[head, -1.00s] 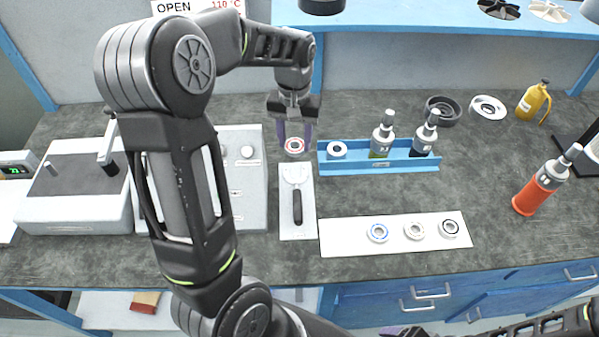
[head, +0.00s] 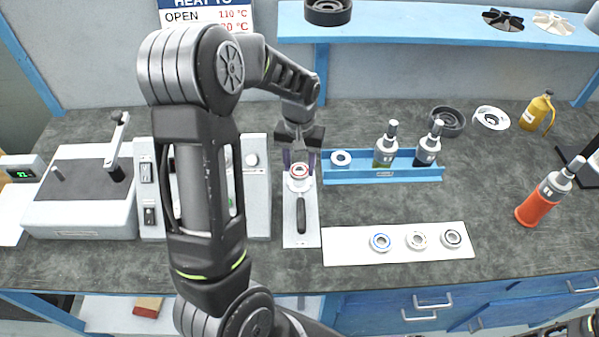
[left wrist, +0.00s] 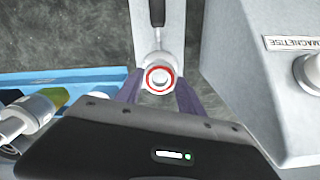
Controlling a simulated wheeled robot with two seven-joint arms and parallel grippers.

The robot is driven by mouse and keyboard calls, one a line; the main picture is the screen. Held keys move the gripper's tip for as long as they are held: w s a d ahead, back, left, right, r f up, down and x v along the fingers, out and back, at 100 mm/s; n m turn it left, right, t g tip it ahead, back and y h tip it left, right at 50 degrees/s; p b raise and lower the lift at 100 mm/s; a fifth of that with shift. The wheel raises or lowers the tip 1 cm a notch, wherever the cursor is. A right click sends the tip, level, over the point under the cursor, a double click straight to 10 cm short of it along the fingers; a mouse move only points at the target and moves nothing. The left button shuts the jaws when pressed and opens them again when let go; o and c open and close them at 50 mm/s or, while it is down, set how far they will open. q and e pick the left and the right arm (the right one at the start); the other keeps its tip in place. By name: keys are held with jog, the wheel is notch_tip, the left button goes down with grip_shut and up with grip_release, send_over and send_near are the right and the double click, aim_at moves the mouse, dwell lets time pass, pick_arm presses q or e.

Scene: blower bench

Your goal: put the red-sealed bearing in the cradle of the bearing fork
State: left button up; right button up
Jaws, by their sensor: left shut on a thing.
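The red-sealed bearing (head: 300,170) is held between the fingertips of my left gripper (head: 299,172). In the left wrist view the bearing (left wrist: 160,79) shows as a red ring between the purple fingers, over the round end of the bearing fork. The bearing fork (head: 301,212) lies on a pale plate, its dark handle toward the bench front and its cradle end at the back. The bearing looks level and in line with the cradle (left wrist: 158,61). Whether it touches the cradle I cannot tell.
A blue rack (head: 385,176) with another bearing and two bottles stands close to the right of my left gripper. A grey control box (head: 256,195) stands close to the left. A white strip (head: 345,246) holds three bearings at the front. Bare bench lies right of the rack.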

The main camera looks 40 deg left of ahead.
pick_arm(q)
jog(key=shift+f, duration=0.1)
notch_tip(320, 180, down, 3)
jog(key=shift+p, duration=0.3)
jog(key=shift+f, duration=0.3)
jog(key=shift+f, duration=0.15)
jog(key=o, duration=1.3)
jog(key=shift+o, duration=0.2)
